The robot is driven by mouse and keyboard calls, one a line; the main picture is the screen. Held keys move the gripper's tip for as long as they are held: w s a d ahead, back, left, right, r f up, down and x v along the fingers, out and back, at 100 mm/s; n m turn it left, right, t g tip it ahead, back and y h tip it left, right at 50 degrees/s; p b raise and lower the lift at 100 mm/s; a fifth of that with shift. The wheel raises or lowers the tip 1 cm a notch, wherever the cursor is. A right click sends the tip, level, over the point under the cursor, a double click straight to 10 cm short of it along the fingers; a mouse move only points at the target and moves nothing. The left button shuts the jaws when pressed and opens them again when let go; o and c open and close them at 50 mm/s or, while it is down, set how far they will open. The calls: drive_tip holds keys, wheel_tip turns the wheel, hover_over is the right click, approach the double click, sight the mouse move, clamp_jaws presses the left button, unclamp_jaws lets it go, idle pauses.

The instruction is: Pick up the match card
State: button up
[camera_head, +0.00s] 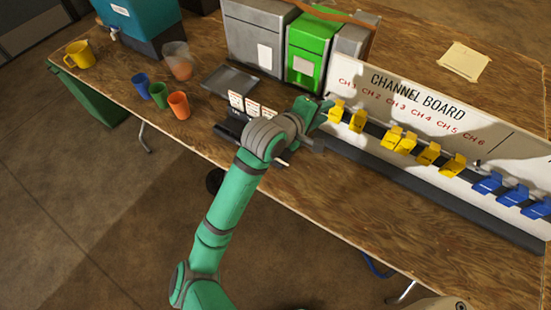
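Small white cards (236,100) with dark and reddish print stand in a row at a black holder (226,133) near the middle of the table. Their print is too small to read, so I cannot tell which one is the match card. My gripper (318,112) is to the right of the cards, over the left end of the channel board. My green arm reaches up from below, and its grey wrist covers the right part of the holder. The fingertips are small and partly hidden, so I cannot tell whether they are open or shut, or hold anything.
The white channel board (440,110) with yellow and blue clips fills the right side. A grey tray (230,80), grey and green boxes (312,45), and orange (179,105), green and blue cups stand nearby. A yellow mug (80,54) is at far left.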

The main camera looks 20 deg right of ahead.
drive_tip(key=a+f+n+g+y, duration=0.25)
drive_tip(key=a+f+y, duration=0.7)
drive_tip(key=a, duration=0.65)
drive_tip(key=shift+w+d+f+g+h, duration=0.1)
drive_tip(key=shift+w+d+f+h, duration=0.35)
drive_tip(key=shift+f, duration=1.4)
drive_tip(key=shift+w+d+f+g+h, duration=0.15)
drive_tip(key=shift+w+d+f+h, duration=0.3)
drive_tip(key=shift+f, duration=1.35)
drive_tip(key=shift+w+d+f+g+h, duration=0.2)
drive_tip(key=shift+d+f, duration=0.4)
drive_tip(key=shift+f, duration=1.25)
clamp_jaws()
